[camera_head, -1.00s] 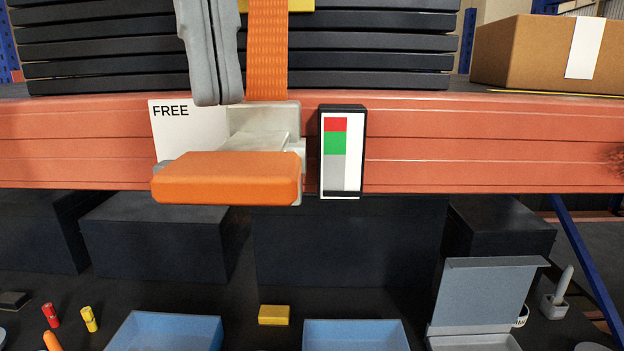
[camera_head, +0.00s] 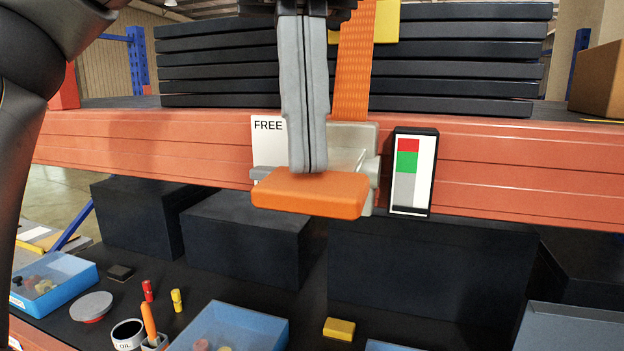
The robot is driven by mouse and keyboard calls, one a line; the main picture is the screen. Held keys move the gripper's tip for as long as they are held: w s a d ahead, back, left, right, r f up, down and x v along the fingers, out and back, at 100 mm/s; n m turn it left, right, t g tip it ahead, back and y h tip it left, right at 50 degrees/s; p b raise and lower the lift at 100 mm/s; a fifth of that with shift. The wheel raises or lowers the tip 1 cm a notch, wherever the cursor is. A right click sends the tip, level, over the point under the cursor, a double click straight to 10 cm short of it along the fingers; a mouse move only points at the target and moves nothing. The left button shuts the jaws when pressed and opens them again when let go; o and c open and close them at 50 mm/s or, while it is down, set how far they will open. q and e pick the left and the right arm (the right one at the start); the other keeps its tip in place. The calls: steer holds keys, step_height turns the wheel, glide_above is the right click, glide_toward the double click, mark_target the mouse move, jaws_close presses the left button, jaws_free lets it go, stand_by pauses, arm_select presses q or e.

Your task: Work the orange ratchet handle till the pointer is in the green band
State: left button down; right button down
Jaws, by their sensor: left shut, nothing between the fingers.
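The orange ratchet handle (camera_head: 310,196) sticks out from the pale ratchet body (camera_head: 357,137) on the red beam. An orange strap (camera_head: 353,65) runs up from the ratchet. My left gripper (camera_head: 313,170) is shut and empty, pointing down, with its fingertips at the handle's top rear edge; I cannot tell whether they touch. The gauge (camera_head: 413,171) right of the ratchet has a red band on top, a green band (camera_head: 407,162) below it and grey beneath. A dark bar, seemingly the pointer, is at the gauge's bottom, below the green band. My right gripper is not in view.
A white FREE label (camera_head: 267,127) is partly hidden behind my gripper. Dark boards (camera_head: 220,75) are stacked on the beam's shelf. Below are dark boxes (camera_head: 245,225), blue trays (camera_head: 235,325), a yellow block (camera_head: 339,329) and small loose items. A cardboard box (camera_head: 600,80) stands at right.

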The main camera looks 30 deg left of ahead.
mark_target(306, 183)
arm_select(q)
step_height(306, 183, down, 4)
steer(key=b, duration=0.3)
steer(key=shift+w+f, duration=0.1)
steer(key=shift+r, duration=0.2)
steer(key=shift+a+r+p, duration=0.15)
steer(key=shift+r+p, duration=0.1)
steer(key=shift+p, duration=0.25)
steer(key=w+a+r+p, duration=0.1)
steer(key=p, duration=0.1)
steer(key=shift+w+a+p, duration=0.2)
steer(key=shift+p, duration=0.2)
steer(key=shift+w+a+f, duration=0.15)
steer(key=shift+w+f, duration=0.05)
steer(key=shift+w, duration=0.05)
steer(key=shift+r, duration=0.1)
